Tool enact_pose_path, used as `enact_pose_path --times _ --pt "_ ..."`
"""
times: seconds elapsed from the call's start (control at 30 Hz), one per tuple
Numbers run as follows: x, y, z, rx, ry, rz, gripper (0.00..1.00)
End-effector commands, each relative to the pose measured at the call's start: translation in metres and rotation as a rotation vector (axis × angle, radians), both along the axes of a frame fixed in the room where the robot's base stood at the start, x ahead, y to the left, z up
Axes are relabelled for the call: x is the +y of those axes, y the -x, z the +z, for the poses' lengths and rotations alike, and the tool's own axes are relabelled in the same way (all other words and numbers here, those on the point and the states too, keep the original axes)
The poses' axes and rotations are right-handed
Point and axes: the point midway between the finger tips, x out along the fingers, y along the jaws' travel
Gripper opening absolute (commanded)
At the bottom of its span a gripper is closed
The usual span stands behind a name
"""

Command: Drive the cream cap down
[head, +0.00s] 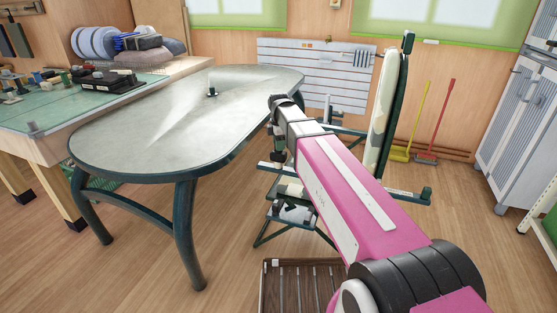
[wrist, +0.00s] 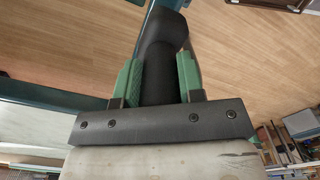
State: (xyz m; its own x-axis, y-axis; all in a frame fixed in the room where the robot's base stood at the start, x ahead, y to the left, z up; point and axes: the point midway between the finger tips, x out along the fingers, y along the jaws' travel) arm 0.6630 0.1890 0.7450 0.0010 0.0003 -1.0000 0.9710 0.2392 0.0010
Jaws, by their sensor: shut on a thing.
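A small upright cream piece, likely the cream cap (head: 211,79), stands on a dark base (head: 211,93) near the far side of the grey oval table (head: 140,150). It is too small to see how far down it sits. My gripper (head: 277,155) is beyond the table's right edge in the head view, partly hidden by my arm and well apart from the cap. In the wrist view my gripper's green-padded fingers (wrist: 157,85) are shut on a black rounded handle (wrist: 160,60). What the handle belongs to is hidden.
A white and green folding chair (head: 388,110) stands right of the table, close to my arm. A slatted brown crate (head: 268,290) is on the floor in front. A workbench (head: 50,145) with several tools adjoins the table's left. Most of the tabletop is bare.

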Motion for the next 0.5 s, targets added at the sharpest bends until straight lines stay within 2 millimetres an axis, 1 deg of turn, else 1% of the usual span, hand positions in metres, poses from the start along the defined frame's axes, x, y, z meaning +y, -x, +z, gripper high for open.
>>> enact_pose_path --times 0.13,0.23,0.5 --pt "0.000 0.000 -0.001 0.002 0.000 0.000 0.02" --pt "0.000 0.000 0.002 0.002 0.000 0.000 0.02" --pt "0.000 0.000 0.020 0.000 0.000 0.000 0.02"
